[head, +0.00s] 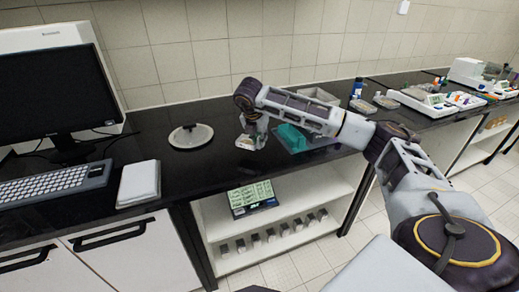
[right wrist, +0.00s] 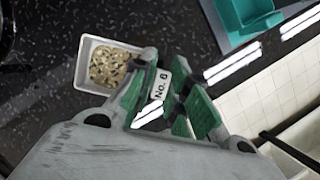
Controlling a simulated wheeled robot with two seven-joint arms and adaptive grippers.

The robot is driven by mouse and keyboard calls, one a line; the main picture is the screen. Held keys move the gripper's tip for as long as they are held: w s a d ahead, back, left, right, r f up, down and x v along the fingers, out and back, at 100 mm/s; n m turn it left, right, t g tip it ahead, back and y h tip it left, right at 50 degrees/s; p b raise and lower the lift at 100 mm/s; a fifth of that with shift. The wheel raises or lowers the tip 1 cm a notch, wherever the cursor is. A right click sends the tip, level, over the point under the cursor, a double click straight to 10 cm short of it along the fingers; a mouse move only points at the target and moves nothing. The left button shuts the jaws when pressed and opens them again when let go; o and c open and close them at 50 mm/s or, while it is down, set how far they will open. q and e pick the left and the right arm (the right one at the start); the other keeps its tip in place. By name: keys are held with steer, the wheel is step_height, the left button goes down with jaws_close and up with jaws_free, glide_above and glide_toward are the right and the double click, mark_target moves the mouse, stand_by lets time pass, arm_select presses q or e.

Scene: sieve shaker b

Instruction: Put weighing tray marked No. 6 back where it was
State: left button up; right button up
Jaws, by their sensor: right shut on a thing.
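The weighing tray (right wrist: 82,62) is a small white rectangular dish holding tan, grainy pieces. Its tab is marked No. 6 (right wrist: 160,84). My right gripper (right wrist: 165,100) is shut on the tab, with green-padded fingers on both sides of it. In the head view my right gripper (head: 250,138) points down over the black counter (head: 155,115) near its front edge, and the tray shows only as a small pale shape there. I cannot tell whether the tray touches the counter. My left gripper is not in view.
A teal container (head: 291,137) stands just right of the gripper; it also shows in the right wrist view (right wrist: 245,14). A round white plate with a black piece (head: 191,136) lies to the left.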

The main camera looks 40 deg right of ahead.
mark_target(259, 148)
step_height(259, 148, down, 4)
steer(key=shift+f, duration=0.1)
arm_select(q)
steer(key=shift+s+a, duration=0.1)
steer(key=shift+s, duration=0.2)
arm_select(e)
steer(key=shift+f, duration=0.4)
steer(key=shift+f, duration=0.1)
steer(key=o, duration=0.6)
steer(key=shift+c, duration=0.2)
steer(key=shift+o, duration=1.1)
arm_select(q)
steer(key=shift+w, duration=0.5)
